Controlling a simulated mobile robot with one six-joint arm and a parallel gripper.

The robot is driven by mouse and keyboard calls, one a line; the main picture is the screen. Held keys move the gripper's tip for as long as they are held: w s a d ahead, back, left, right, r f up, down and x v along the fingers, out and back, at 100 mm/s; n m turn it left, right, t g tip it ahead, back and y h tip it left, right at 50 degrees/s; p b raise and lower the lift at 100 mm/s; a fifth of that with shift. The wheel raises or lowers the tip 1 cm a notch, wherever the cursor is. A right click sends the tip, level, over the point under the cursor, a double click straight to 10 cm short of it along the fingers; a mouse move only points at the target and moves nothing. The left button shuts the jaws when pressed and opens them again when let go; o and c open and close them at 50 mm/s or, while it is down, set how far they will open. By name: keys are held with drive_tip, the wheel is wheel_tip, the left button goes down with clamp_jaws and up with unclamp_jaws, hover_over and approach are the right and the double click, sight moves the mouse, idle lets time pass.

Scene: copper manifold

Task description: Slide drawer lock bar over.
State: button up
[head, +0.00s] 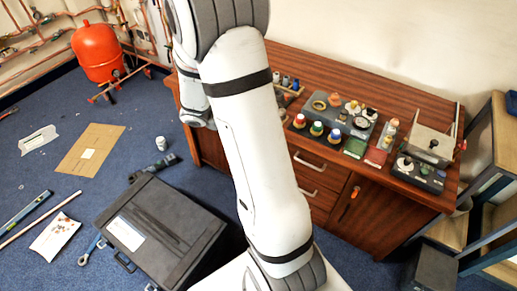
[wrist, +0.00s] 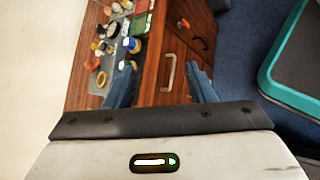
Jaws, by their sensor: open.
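The wooden cabinet (head: 400,210) has drawers with pale bar handles, an upper one (head: 309,161) and a lower one (head: 307,187). A small orange piece (head: 355,191) sits on the front right of the drawers; it also shows in the wrist view (wrist: 183,23). I cannot tell whether it belongs to the lock bar, and no lock bar is clearly made out. In the wrist view my gripper (wrist: 162,68) is open, its blue fingers apart, with a drawer handle (wrist: 168,73) seen between them. Nothing is held. In the head view my arm hides the gripper.
Several fittings and coloured caps (head: 335,125) crowd the cabinet top, beside a grey box (head: 420,143). A dark case (head: 165,225) stands on the blue carpet left of my arm. A blue shelf frame (head: 490,180) is at the right.

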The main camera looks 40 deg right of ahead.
drive_tip(key=w+d+f+n+t+h+b, duration=0.25)
drive_tip(key=f+n+t, duration=0.2)
drive_tip(key=f, duration=0.75)
drive_tip(key=w+d+f+n+t+h+b, duration=0.15)
drive_tip(key=w+f+n+t, duration=0.35)
drive_tip(key=f, duration=0.7)
drive_tip(key=w+d+f+n+t+h+b, duration=0.25)
drive_tip(key=f+n, duration=0.35)
drive_tip(key=f, duration=0.6)
drive_tip(key=x, duration=0.5)
drive_tip(key=p+x, duration=0.1)
drive_tip(key=x, duration=0.1)
drive_tip(key=shift+w+r, duration=0.25)
drive_tip(key=shift+c, duration=0.5)
drive_tip(key=shift+s+f, duration=0.1)
clamp_jaws()
